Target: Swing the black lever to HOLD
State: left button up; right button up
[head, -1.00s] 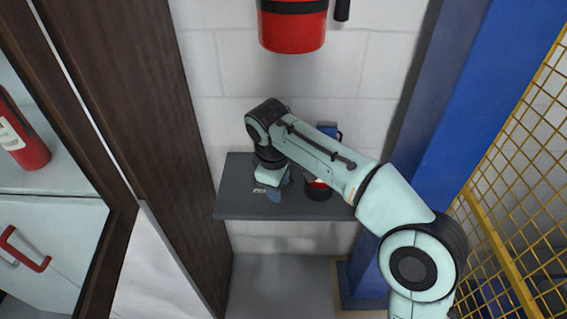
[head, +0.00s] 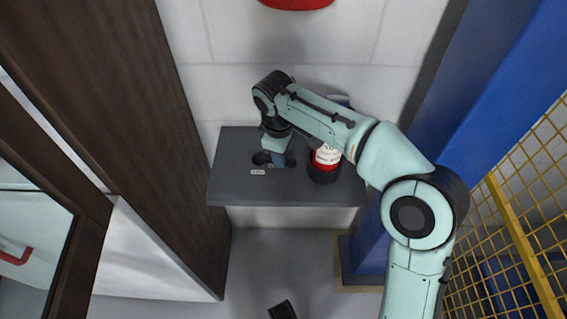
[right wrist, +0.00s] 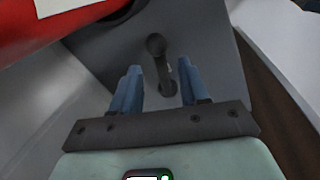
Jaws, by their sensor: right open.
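The black lever (right wrist: 161,66) shows in the right wrist view, with a round knob at its far end and its shank running back toward my gripper. My right gripper (right wrist: 158,70) is open, its two blue fingers on either side of the lever's shank. I cannot tell whether either finger touches it. In the head view my right gripper (head: 279,161) points down over a grey shelf (head: 290,191), with a dark round part of the lever (head: 262,158) beside the fingers. A small pale label (head: 257,172) lies on the shelf; its text is unreadable.
A red and white canister (head: 326,157) stands in a dark holder just right of the gripper; red also fills the wrist view's upper left. A blue column (head: 460,130) and yellow mesh fence (head: 515,215) are at right, a dark brown post (head: 120,110) at left.

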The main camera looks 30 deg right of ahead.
jog(key=f, duration=0.2)
jog(key=f+b, duration=0.1)
jog(key=d+f, duration=0.1)
jog(key=f, duration=0.1)
jog(key=shift+w+f, duration=0.3)
jog(key=shift+w, duration=0.05)
pick_arm(q)
jog(key=w+f, duration=0.1)
jog(key=w+a+f+t, duration=0.1)
jog(key=w, duration=0.1)
jog(key=shift+a, duration=0.2)
pick_arm(e)
grip_shut()
